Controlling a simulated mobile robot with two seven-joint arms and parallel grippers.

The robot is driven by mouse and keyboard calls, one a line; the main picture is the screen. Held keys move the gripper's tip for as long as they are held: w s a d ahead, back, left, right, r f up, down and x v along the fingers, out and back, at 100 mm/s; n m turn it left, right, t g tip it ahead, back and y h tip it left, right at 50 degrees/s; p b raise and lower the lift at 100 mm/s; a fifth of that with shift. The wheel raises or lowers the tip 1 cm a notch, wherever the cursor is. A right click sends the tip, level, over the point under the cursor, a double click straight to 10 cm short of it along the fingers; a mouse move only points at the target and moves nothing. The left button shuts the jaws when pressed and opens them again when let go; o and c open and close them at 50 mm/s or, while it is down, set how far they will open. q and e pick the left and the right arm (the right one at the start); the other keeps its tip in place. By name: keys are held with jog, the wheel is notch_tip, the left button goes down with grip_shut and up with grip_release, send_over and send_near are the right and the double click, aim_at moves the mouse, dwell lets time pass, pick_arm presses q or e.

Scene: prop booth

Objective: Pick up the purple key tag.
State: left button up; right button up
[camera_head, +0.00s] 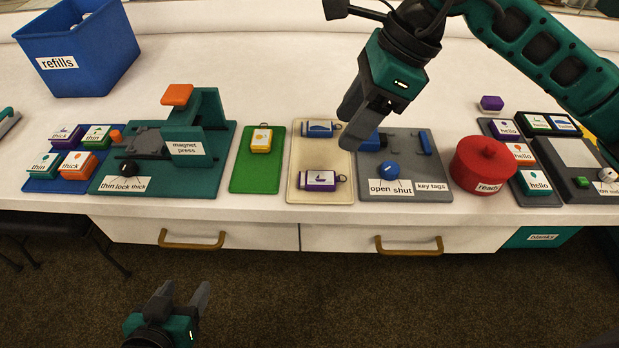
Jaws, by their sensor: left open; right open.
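The purple key tag (320,181), with a white label and a small metal ring at its right end, lies on the near part of the cream tray (306,156). A blue key tag (319,129) lies on the same tray, farther back. My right gripper (353,122) is open and hangs over the right edge of the cream tray and the grey key tags board (420,160), behind and right of the purple tag. It hides part of a blue piece there. My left gripper (183,295) is open and low in front of the table, apart from everything.
A green tray (241,172) with a yellow tag (261,140) is left of the cream tray. The magnet press (186,149) stands farther left. A red lidded pot (482,165) stands right of the grey board. A blue refills bin (90,60) is at back left.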

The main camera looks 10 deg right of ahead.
jog(key=b, duration=0.1)
send_over(314, 177)
jog(key=s+d, duration=0.1)
jog(key=d, duration=0.2)
jog(key=f, duration=0.7)
jog(key=shift+s+a, duration=0.1)
jog(key=shift+a, duration=0.1)
jog(key=b+x, duration=0.1)
jog(key=x, duration=0.4)
jog(key=shift+d+f, duration=0.1)
jog(key=shift+w, duration=0.25)
jog(key=c, duration=0.8)
